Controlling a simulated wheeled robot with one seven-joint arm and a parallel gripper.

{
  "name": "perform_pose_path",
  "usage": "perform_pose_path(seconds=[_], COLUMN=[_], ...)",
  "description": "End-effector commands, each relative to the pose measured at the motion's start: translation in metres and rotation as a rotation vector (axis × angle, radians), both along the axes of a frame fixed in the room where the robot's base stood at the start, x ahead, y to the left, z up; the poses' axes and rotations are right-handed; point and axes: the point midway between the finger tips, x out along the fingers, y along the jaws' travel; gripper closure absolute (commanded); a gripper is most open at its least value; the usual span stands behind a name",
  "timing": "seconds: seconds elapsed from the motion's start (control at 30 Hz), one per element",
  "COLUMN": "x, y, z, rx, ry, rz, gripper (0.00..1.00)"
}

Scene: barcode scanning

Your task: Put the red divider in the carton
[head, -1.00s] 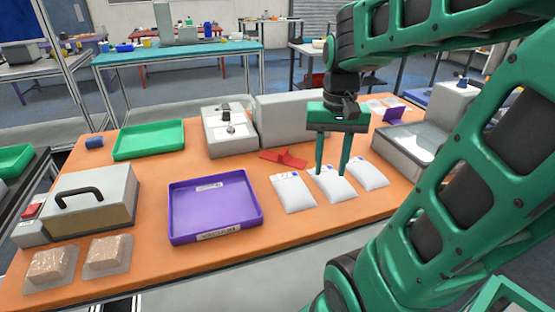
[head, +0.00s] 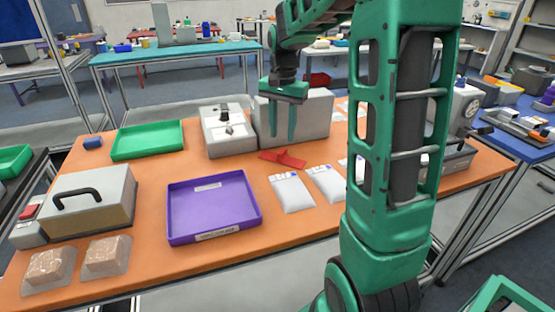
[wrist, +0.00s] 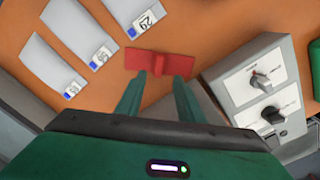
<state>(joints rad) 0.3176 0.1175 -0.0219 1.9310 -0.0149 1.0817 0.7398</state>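The red divider (head: 283,159) lies flat on the orange table, with a raised fin in its middle. It also shows in the wrist view (wrist: 160,64), just beyond my fingertips. My gripper (head: 280,138) is open and empty, pointing down above and slightly behind the divider in the head view. In the wrist view my two fingers (wrist: 157,90) stand apart, with the divider's fin between their lines. I see no clear gap closed between gripper and divider. A tall grey box (head: 308,117) stands behind my gripper; I cannot tell whether it is the carton.
White labelled pouches (head: 291,195) lie right of a purple tray (head: 213,237). A grey device with knobs (head: 228,137) stands left of the tall box. A green tray (head: 148,152) is at the back left. My arm hides part of the table's right side.

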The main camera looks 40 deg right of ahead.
Motion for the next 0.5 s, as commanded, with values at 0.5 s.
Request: perform_pose_path(seconds=[0.5], x=[-0.002], y=[0.004], z=[-0.053], rx=[0.0], ry=[0.001], rz=[0.001], gripper=[0.66])
